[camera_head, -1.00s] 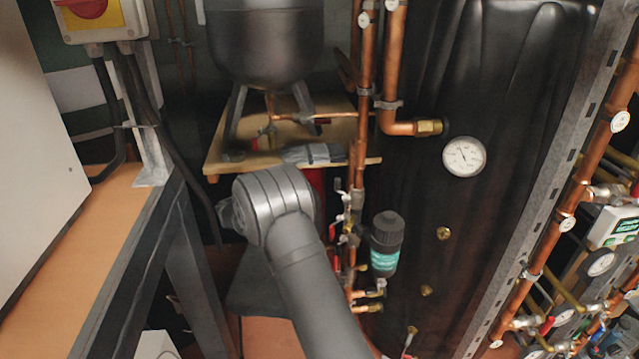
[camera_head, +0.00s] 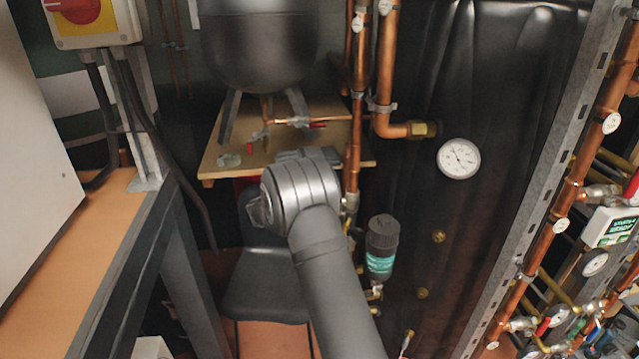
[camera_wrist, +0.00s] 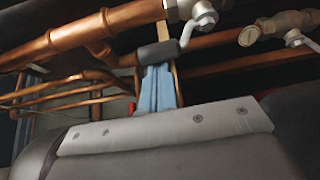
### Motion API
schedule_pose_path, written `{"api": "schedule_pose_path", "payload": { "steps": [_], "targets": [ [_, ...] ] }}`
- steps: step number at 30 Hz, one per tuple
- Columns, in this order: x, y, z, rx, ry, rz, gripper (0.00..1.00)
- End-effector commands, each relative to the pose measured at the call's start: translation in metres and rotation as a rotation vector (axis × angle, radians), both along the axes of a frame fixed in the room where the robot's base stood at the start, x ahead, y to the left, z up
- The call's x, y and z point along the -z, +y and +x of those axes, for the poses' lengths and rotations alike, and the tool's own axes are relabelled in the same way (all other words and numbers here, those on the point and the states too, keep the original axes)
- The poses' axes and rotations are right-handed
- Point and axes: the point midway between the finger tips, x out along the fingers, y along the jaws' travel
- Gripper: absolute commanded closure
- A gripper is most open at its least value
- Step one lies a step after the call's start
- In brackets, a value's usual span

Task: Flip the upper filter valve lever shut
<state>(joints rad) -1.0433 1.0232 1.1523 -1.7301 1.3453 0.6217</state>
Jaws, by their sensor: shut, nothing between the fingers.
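The filter, a dark canister with a teal label (camera_head: 381,262), stands right of my arm in the head view. The pipe and valves to its left are mostly hidden behind my arm there. In the wrist view, a silver valve (camera_wrist: 195,16) sits on a copper pipe. A lever with a dark grey sleeve (camera_wrist: 158,53) runs from it down and left. My gripper (camera_wrist: 156,70) is shut and empty, its bluish fingers together. The fingertips are just below the sleeve and look very close; I cannot tell whether they touch. The head view hides the fingers.
Another valve with a silver lever (camera_wrist: 300,38) is at the right of the wrist view. Copper pipes (camera_wrist: 60,38) cross the top and left. In the head view a black tank with a gauge (camera_head: 458,159) is to the right. A wooden shelf (camera_head: 225,158) stands behind my arm.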

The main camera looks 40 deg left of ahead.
Motion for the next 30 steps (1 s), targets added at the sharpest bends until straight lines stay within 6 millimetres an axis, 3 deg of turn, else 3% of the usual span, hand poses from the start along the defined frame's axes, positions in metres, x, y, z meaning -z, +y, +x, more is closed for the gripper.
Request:
{"api": "schedule_pose_path", "payload": {
  "steps": [30],
  "targets": [
    [-0.0002, -0.0047, -0.0049, 0.001, -0.073, 0.073, 1.00]
  ]
}}
